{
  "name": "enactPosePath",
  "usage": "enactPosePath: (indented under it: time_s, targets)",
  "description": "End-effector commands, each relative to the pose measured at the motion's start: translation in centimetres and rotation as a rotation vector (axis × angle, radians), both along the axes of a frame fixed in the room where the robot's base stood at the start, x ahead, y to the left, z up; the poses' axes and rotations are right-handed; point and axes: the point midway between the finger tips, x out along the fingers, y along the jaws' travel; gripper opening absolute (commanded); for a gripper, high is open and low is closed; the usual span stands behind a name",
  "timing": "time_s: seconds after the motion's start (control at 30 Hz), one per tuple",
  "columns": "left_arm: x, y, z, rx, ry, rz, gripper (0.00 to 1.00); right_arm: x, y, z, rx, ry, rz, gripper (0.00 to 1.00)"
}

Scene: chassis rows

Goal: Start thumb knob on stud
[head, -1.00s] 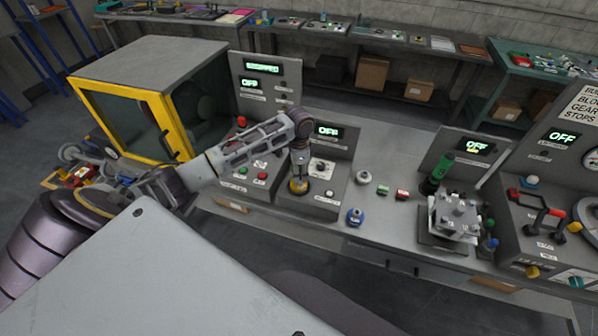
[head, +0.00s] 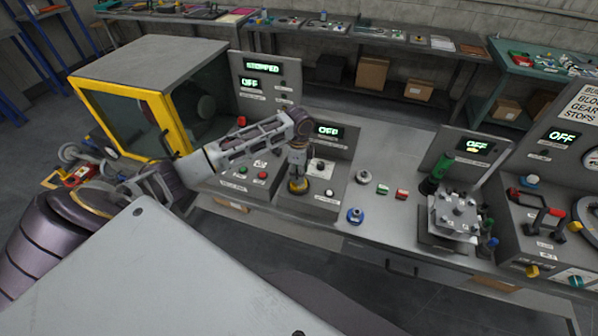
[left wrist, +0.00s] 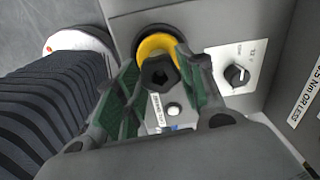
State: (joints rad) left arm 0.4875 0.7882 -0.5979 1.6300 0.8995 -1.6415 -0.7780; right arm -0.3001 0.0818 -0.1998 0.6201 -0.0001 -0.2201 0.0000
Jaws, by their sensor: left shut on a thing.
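My left gripper (head: 297,182) points down over the front console in the head view, right above a yellow ring (head: 299,191) on the panel. In the left wrist view its two green-padded fingers (left wrist: 158,80) are closed on a black knob (left wrist: 159,74) with an angular recess in its top. The knob lies in front of the yellow ring (left wrist: 153,45), which shows behind it. The stud is hidden, and I cannot tell whether the knob touches it. My right gripper is not in view.
A black rotary dial (left wrist: 236,75) and a white button (left wrist: 173,109) sit close to the fingers.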

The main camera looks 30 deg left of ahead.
Motion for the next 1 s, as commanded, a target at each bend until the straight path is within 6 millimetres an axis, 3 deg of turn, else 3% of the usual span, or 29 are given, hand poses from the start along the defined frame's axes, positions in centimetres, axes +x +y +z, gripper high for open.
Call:
enactPosePath:
  time_s: [0.53, 1.0]
  targets:
    - [-0.10, 0.03, -0.17, 0.002, 0.003, -0.060, 0.22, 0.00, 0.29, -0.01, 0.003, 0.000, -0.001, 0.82]
    - [-0.11, 0.06, -0.20, 0.002, 0.003, -0.329, 0.22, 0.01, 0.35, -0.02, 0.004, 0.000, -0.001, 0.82]
